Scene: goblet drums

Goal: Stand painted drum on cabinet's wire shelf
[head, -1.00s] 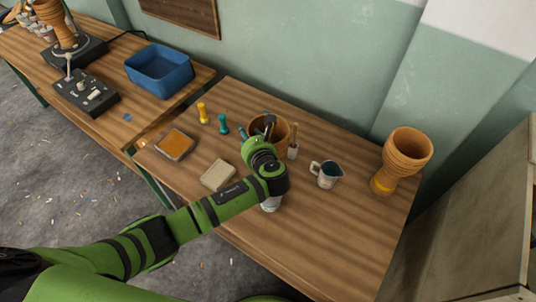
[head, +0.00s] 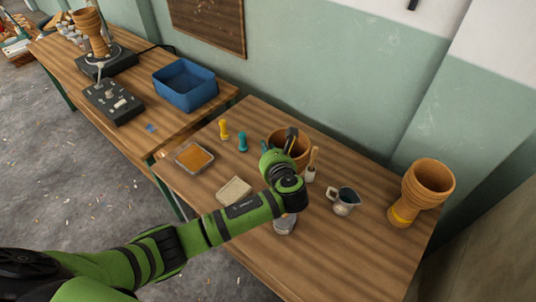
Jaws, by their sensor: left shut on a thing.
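A brown goblet drum (head: 277,139) is at the back of the near wooden table, its open rim up and its lower part hidden behind my arm. My left gripper (head: 290,142) is at this drum's rim, shut on it; the fingertips are partly hidden. Another drum (head: 425,188), tan with a yellow band at its waist, stands upright at the table's right end, apart from my gripper. I cannot tell whether the held drum has painted marks. The cabinet's wire shelf does not show. My right gripper is not in view.
On the near table (head: 350,258) are a metal jug (head: 346,202), a brush (head: 312,165), yellow (head: 223,130) and teal (head: 242,143) pegs, an orange-filled tray (head: 193,157) and a pale block (head: 234,191). A blue bin (head: 185,86) is on the far table. The near table's front right is clear.

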